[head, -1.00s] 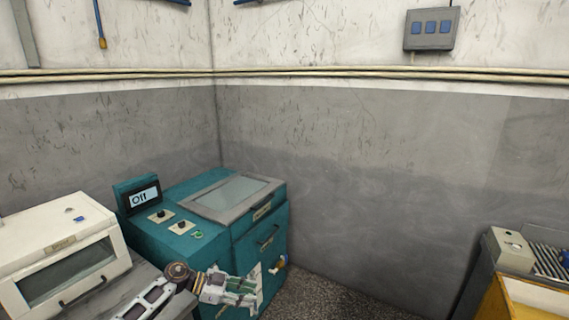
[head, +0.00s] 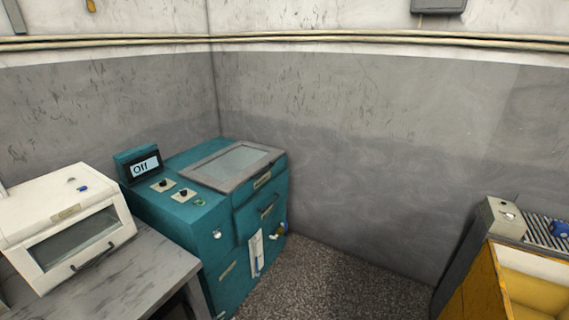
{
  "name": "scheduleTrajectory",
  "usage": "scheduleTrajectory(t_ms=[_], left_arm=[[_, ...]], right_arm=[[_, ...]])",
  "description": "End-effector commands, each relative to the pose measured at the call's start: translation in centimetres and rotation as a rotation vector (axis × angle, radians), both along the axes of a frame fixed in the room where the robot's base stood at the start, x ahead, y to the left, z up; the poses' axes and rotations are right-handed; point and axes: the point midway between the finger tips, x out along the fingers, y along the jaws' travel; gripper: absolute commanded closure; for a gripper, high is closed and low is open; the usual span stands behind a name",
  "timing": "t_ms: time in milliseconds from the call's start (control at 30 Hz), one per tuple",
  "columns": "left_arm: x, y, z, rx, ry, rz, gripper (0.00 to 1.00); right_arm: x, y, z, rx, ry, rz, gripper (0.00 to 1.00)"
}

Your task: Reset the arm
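Neither of my arms nor grippers shows in the head view now. A teal machine (head: 190,232) stands in the corner with a grey-framed lid panel (head: 233,166) on top, which is shut.
A white box with a glass front (head: 75,240) stands on a grey table (head: 135,268) at the left. A yellow bin (head: 512,284) and a grey unit with a ribbed top (head: 545,231) stand at the right. Speckled floor (head: 345,285) between them is clear.

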Motion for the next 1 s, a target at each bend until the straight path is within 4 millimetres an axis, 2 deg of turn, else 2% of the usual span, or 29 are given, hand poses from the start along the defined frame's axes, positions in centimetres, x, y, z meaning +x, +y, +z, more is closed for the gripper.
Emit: scheduleTrajectory(t_ms=[33, 200, 367, 500, 667, 800, 1000], left_arm=[[-1.5, 0.5, -1.8, 0.015, 0.036, 0.029, 0.67], [-6.6, 2.1, -7.0, 0.075, 0.153, 0.115, 0.67], [-11.9, 3.4, -11.4, 0.129, 0.271, 0.177, 0.67], [-17.0, 4.0, -14.8, 0.171, 0.379, 0.216, 0.67], [-23.1, 4.5, -18.1, 0.216, 0.505, 0.249, 0.67], [-28.8, 4.6, -20.5, 0.250, 0.619, 0.267, 0.67], [-37.2, 4.3, -23.1, 0.288, 0.784, 0.276, 0.67]], right_arm=[[0.0, 0.0, 0.0, 0.000, 0.000, 0.000, 1.00], [0.0, -0.1, 0.0, -0.001, 0.000, 0.000, 1.00], [0.0, -0.3, 0.0, -0.003, -0.001, 0.001, 1.00], [0.0, -0.5, 0.0, -0.005, -0.001, 0.002, 1.00], [0.1, -0.6, 0.0, -0.007, -0.001, 0.002, 1.00], [0.1, -0.7, 0.0, -0.007, -0.001, 0.002, 1.00], [0.1, -0.6, 0.0, -0.006, -0.001, 0.002, 1.00]])
